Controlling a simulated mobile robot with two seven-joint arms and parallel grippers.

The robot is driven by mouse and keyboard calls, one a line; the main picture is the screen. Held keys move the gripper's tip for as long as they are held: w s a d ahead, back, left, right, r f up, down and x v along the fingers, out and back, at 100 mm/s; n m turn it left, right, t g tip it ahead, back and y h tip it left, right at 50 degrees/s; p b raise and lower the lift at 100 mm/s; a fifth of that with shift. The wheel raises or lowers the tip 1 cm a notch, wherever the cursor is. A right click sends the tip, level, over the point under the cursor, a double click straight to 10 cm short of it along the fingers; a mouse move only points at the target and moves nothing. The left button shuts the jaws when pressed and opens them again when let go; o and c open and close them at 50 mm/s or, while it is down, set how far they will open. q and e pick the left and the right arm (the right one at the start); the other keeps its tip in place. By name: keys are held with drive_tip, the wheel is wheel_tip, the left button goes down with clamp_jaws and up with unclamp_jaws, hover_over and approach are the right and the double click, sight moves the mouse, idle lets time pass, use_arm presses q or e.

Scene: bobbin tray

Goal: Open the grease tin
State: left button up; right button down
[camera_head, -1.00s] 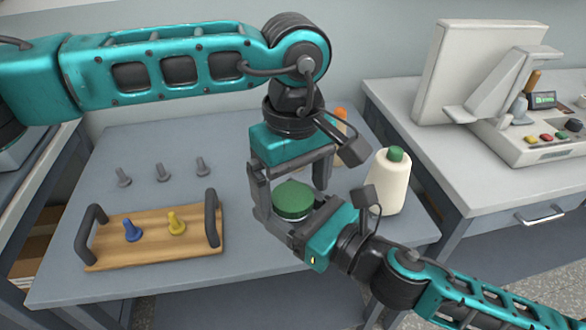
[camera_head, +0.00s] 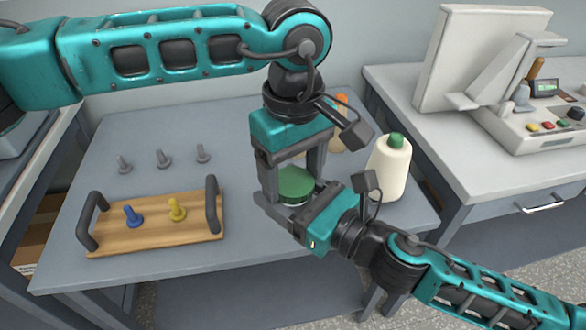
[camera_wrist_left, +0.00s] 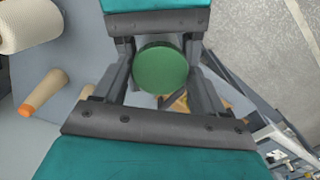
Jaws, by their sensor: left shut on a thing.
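The grease tin's round green lid (camera_head: 296,184) shows in the head view between my two grippers, above the table. It also fills the gap between the fingers in the left wrist view (camera_wrist_left: 160,69). My left gripper (camera_head: 293,178) comes down from above and is shut on the lid, one finger on each side. My right gripper (camera_head: 292,207) comes in from the lower right and its fingers lie around the tin just below the lid. The tin's body is mostly hidden by those fingers; only a pale strip shows under the lid. The lid looks seated on the tin.
A wooden tray (camera_head: 155,237) with dark handles holds a blue peg (camera_head: 132,216) and a yellow peg (camera_head: 177,209). Several grey pegs (camera_head: 163,158) stand behind it. A white thread cone (camera_head: 389,170) and an orange-tipped cone (camera_wrist_left: 45,94) stand near my grippers.

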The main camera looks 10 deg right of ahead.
use_arm(q)
drive_tip(key=n, duration=0.4)
drive_tip(key=shift+n, duration=0.4)
drive_tip(key=n, duration=0.3)
drive_tip(key=shift+r, duration=0.1)
drive_tip(key=shift+r, duration=0.1)
drive_tip(key=shift+r, duration=0.95)
